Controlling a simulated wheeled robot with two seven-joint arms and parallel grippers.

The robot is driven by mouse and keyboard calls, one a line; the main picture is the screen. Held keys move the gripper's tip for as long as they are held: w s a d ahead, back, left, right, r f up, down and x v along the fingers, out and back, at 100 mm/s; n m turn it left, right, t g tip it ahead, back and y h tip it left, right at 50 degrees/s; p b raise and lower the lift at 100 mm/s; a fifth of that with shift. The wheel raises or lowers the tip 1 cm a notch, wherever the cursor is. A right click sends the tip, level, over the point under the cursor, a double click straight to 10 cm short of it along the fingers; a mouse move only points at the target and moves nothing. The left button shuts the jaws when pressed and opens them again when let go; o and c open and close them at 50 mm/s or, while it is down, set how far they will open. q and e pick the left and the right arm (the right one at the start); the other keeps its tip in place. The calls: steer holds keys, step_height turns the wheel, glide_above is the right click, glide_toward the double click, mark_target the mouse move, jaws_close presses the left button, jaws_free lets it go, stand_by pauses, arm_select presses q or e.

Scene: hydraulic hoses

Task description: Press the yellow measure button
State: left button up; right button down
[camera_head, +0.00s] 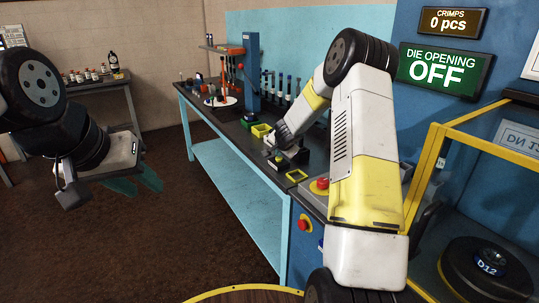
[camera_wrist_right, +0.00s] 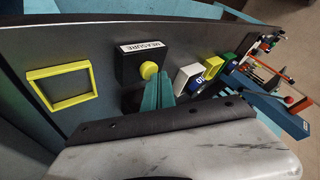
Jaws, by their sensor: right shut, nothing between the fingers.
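The yellow measure button (camera_wrist_right: 149,70) sits on a black box (camera_wrist_right: 132,66) with a white label reading MEASURE, in the right wrist view. My right gripper (camera_wrist_right: 158,88) is shut and empty. Its teal fingertips are right at the button, overlapping its edge in the picture; I cannot tell whether they touch it.
A yellow square frame (camera_wrist_right: 62,86) lies beside the black box on the dark bench top. A red button (camera_head: 322,184) is nearer on the bench. The display reads DIE OPENING OFF (camera_head: 443,69).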

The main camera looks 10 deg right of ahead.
mark_target(278, 159)
steer(key=shift+f, duration=0.2)
stand_by(0.4)
steer(key=shift+r, duration=0.9)
steer(key=shift+a+r, duration=0.15)
steer(key=shift+r, duration=2.35)
steer(key=shift+r, duration=0.1)
